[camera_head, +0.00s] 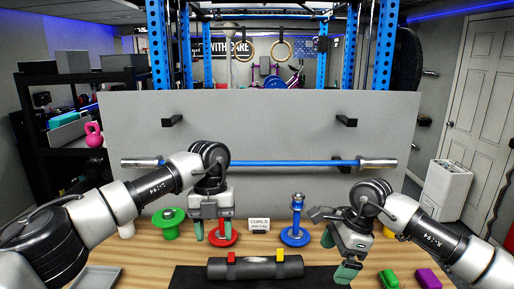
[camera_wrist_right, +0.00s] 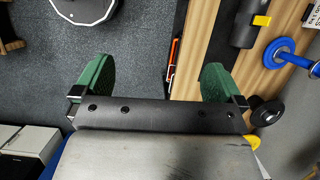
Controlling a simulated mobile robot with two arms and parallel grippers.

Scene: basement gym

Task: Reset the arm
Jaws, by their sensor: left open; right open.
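My left gripper (camera_head: 211,232) is in the head view, pointing down over the table, its two teal fingers apart with nothing between them. It hangs in front of the red plate stand (camera_head: 222,240) and partly hides it. My right gripper (camera_head: 339,256) is over the right part of the table, tilted, to the right of the blue plate stand (camera_head: 294,237). In the right wrist view its green fingers (camera_wrist_right: 157,82) are wide apart with nothing held between them.
A black roller (camera_head: 255,267) with red and yellow clips lies on a dark mat at the front. A green stand (camera_head: 168,224), a "CURLS" card (camera_head: 259,225), a grey tray (camera_head: 97,278), and green (camera_head: 388,279) and purple (camera_head: 428,279) blocks are around it. A blue bar (camera_head: 270,163) spans the board behind.

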